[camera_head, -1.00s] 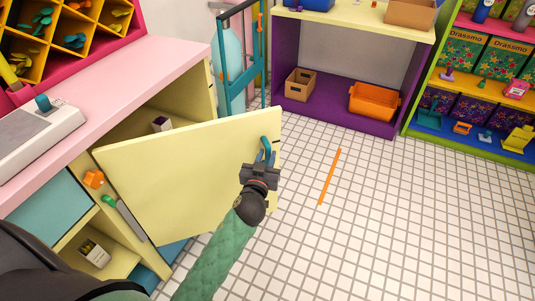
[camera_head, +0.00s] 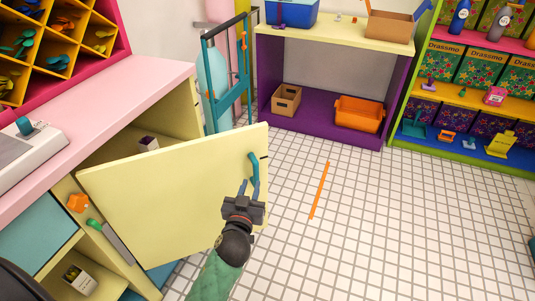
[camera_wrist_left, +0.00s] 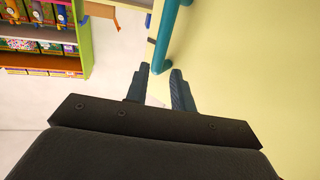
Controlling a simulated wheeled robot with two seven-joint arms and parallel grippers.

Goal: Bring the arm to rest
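My left gripper (camera_head: 248,188) is in front of the open cabinet door (camera_head: 165,195), just below its teal handle (camera_head: 254,170). In the left wrist view, its two fingers (camera_wrist_left: 160,84) stand apart with a gap between them, and nothing is held. The teal handle (camera_wrist_left: 165,45) is beyond the fingertips there, and the pale yellow door (camera_wrist_left: 250,70) fills the right side. My right gripper does not show in either view.
The door hangs open from the pink-topped counter (camera_head: 120,85), with a small box (camera_head: 148,143) inside. An orange strip (camera_head: 319,190) lies on the tiled floor, which is otherwise clear. A purple shelf (camera_head: 325,128) and a colourful product shelf (camera_head: 465,105) stand behind.

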